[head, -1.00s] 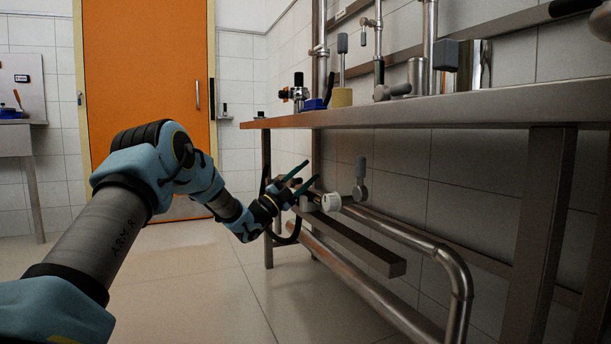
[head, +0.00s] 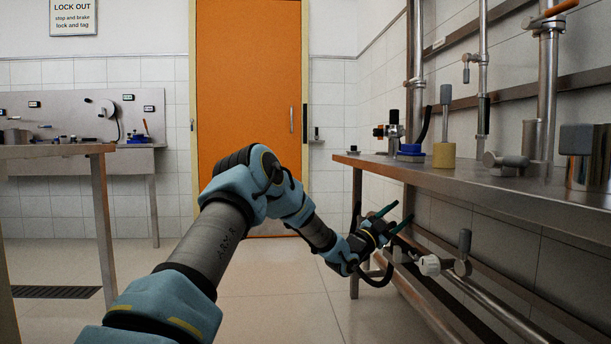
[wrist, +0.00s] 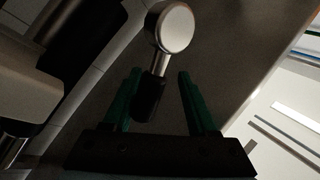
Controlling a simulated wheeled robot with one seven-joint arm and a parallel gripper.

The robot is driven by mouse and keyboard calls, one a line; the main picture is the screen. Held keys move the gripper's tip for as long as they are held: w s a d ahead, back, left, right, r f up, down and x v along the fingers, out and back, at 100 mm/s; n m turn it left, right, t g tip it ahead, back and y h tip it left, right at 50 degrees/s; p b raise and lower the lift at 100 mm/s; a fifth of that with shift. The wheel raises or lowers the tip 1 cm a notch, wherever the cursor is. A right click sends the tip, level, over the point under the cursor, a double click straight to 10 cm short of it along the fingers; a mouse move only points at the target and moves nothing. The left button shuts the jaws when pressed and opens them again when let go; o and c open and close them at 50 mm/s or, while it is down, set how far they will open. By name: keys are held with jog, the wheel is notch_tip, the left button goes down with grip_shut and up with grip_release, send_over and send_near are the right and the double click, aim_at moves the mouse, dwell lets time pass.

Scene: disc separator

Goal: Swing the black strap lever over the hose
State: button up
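My gripper (head: 402,212) is open and empty, low beside the front end of the right bench. In the wrist view its two green fingers (wrist: 160,72) are spread apart. A lever with a round pale hub and a dark grip (wrist: 148,103) shows between them there; its distance from the fingers is unclear. A dark slanted piece (head: 424,122) rises on the bench top. I cannot tell for sure which parts are the black strap lever and the hose.
The steel bench (head: 550,196) overhangs the low pipes (head: 495,312) on the right. A valve (head: 391,130) and a yellow block (head: 443,156) stand on it. Another table (head: 60,151) is at the left. The floor (head: 265,280) between is clear.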

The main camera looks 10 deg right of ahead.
jog(key=n+p, duration=0.1)
jog(key=p, duration=0.1)
jog(key=w+r+n+t+y+p, duration=0.1)
jog(key=n+p, duration=0.1)
jog(key=w+n+y+p, duration=0.1)
jog(key=n+p, duration=0.1)
jog(key=shift+w+r, duration=0.15)
jog(key=shift+r, duration=0.2)
jog(key=s+a+r+n+y+p, duration=0.2)
jog(key=a+y+p, duration=0.2)
jog(key=a+p, duration=0.3)
jog(key=s+a+r+n+g+y+p, duration=0.1)
jog(key=s+a+r+n+y+p, duration=0.1)
jog(key=a+p, duration=0.5)
jog(key=s+a+r+n+g+y+p, duration=0.1)
jog(key=a+y+p, duration=0.6)
jog(key=a, duration=0.7)
jog(key=s+r+n, duration=0.1)
jog(key=r+n, duration=0.1)
jog(key=shift+s+a+n, duration=0.25)
jog(key=shift+a+n, duration=0.05)
jog(key=shift+a, duration=0.1)
jog(key=shift+c, duration=0.4)
